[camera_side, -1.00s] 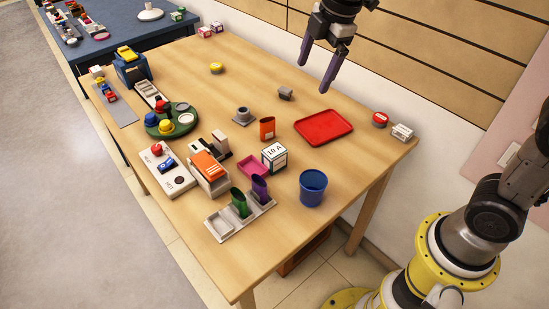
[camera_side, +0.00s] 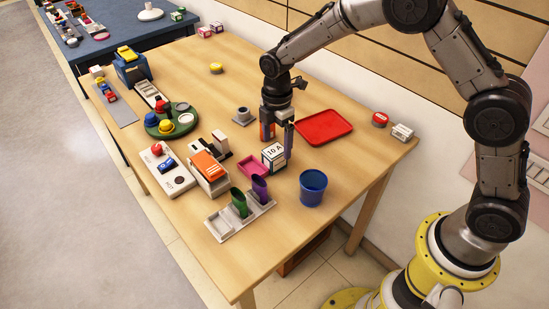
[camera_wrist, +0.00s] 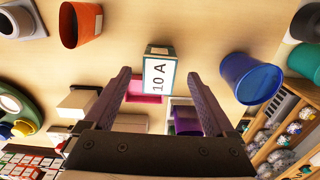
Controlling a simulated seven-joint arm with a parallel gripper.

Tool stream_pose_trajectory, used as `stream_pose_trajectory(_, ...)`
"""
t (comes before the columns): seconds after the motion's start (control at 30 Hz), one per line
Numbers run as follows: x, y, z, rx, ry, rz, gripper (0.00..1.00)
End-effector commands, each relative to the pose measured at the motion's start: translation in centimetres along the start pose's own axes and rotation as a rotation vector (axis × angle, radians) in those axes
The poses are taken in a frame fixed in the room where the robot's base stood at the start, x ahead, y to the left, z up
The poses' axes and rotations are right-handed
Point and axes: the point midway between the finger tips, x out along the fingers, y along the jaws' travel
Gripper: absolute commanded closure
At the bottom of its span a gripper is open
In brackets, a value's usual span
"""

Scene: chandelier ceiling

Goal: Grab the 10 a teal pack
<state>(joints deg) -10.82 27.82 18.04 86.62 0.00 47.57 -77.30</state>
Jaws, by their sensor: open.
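The 10 A pack (camera_side: 273,156) is a small white box with teal edges and black "10 A" lettering, standing on the wooden table. It also shows in the wrist view (camera_wrist: 158,72), ahead of and between my fingers. My gripper (camera_side: 279,148) is low over the pack in the side view, its fingers partly hiding it. In the wrist view my gripper (camera_wrist: 165,85) is open with nothing held. The two fingers are spread to the left and right of the pack's lettered face. Whether the fingertips are level with the pack, I cannot tell.
A pink tray (camera_side: 252,168) lies beside the pack. A blue cup (camera_side: 312,188) stands to its right, with a purple cup (camera_side: 259,190) and green cup (camera_side: 240,204) in a grey holder in front. A red tray (camera_side: 324,127) lies behind. An orange cup (camera_wrist: 80,24) is close by.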

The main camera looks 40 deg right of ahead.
Motion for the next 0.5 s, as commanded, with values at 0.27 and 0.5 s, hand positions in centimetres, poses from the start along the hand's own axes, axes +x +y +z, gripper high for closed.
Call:
stream_pose_trajectory(0.27,2.1,0.0,-0.2,0.000,0.000,-0.002,0.10)
stream_pose_trajectory(0.5,5.4,0.0,-0.7,0.000,-0.001,-0.002,0.10)
